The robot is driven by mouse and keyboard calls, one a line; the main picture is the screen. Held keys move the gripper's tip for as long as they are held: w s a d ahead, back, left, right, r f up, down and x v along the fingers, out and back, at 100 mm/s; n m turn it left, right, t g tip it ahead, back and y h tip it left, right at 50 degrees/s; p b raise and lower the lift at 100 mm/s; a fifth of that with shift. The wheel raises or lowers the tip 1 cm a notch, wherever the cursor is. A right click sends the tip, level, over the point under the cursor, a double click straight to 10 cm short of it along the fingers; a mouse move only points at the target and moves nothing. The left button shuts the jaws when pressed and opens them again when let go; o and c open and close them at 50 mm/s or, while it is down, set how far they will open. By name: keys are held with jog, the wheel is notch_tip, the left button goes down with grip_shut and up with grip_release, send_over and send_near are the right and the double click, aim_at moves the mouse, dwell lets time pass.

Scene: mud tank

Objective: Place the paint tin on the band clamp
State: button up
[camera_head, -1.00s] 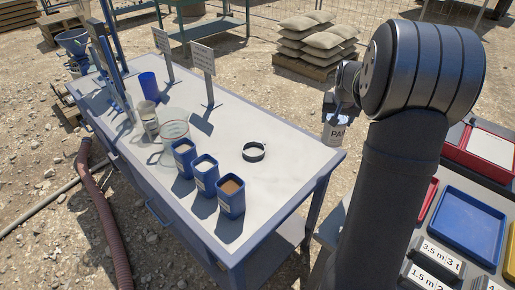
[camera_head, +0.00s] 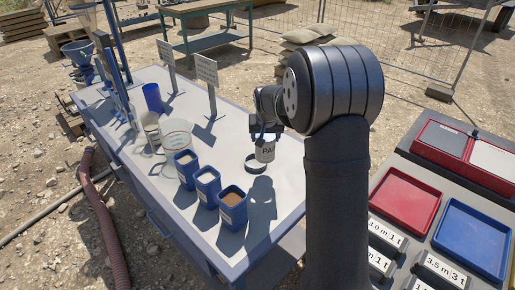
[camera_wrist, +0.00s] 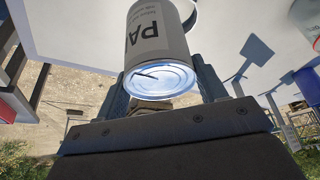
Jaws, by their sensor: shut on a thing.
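The paint tin (camera_head: 266,153) is a grey-white can with a label reading "PA". My gripper (camera_head: 265,132) is shut on it from above and holds it upright over the blue-framed table. The tin also shows large in the wrist view (camera_wrist: 155,35), between the two fingers of my gripper (camera_wrist: 160,92), with its shiny lid towards the camera. The band clamp (camera_head: 250,168) is a dark ring on the white table top. The tin partly hides it in the head view, and I cannot tell whether they touch.
Blue cups (camera_head: 206,187) with different contents stand left of the clamp, with a clear round container (camera_head: 176,135) behind them. Sign stands (camera_head: 209,85) rise at the back. A blue beaker (camera_head: 153,98) stands further left. Red (camera_head: 405,200) and blue (camera_head: 472,240) trays lie at right.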

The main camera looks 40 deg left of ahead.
jog(key=a, duration=0.1)
jog(key=s+a+f, duration=0.1)
jog(key=shift+a+f, duration=0.3)
jog(key=shift+a, duration=0.1)
jog(key=shift+f, duration=2.05)
jog(key=shift+f, duration=0.15)
jog(key=o, duration=1.4)
jog(key=v, duration=1.2)
